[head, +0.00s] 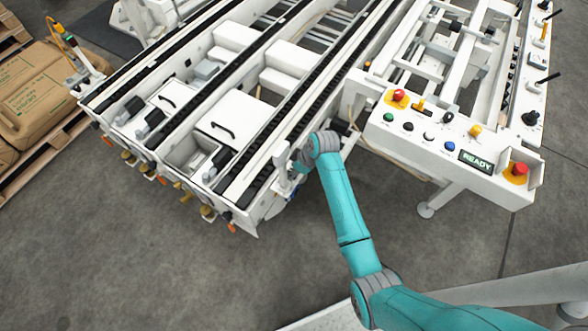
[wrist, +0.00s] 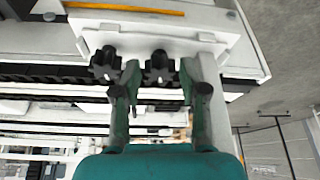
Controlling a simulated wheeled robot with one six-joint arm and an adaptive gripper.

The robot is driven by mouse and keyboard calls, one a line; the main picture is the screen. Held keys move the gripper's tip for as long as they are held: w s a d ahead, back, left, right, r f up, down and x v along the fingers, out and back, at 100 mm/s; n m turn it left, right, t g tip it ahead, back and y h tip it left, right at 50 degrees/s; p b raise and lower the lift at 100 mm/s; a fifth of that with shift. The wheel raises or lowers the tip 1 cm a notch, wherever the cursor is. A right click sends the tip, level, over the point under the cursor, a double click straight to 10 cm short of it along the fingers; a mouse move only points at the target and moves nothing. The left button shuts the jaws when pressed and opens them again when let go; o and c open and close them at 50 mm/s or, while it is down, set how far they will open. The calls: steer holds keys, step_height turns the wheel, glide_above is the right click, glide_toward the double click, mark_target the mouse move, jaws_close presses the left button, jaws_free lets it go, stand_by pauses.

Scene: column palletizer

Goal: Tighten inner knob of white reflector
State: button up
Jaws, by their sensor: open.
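In the wrist view, two black star-shaped knobs sit side by side below a white plate, which seems to be the white reflector (wrist: 150,36). The right knob (wrist: 158,68) appears between the two teal fingers of my gripper (wrist: 158,70). The left knob (wrist: 103,64) lies just outside the left finger. My gripper is open, with a gap between each finger and the right knob; contact is not visible. I cannot tell how deep the fingertips reach. In the head view, my arm's end is at the white conveyor's near right corner, and the knobs cannot be made out.
A white control panel (head: 440,140) with buttons, a red emergency stop and a READY display stands right of my arm. The conveyor (head: 235,195) has black chain rails and small fittings along its near edge. Stacked brown sacks (head: 40,95) are at left. The grey floor in front is clear.

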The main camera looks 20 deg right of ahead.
jaws_close()
steer(key=shift+m+h, duration=0.3)
steer(key=shift+m, duration=0.6)
jaws_free()
steer(key=shift+r, duration=0.1)
steer(key=v, duration=1.2)
steer(key=shift+s, duration=0.2)
steer(key=shift+a, duration=0.1)
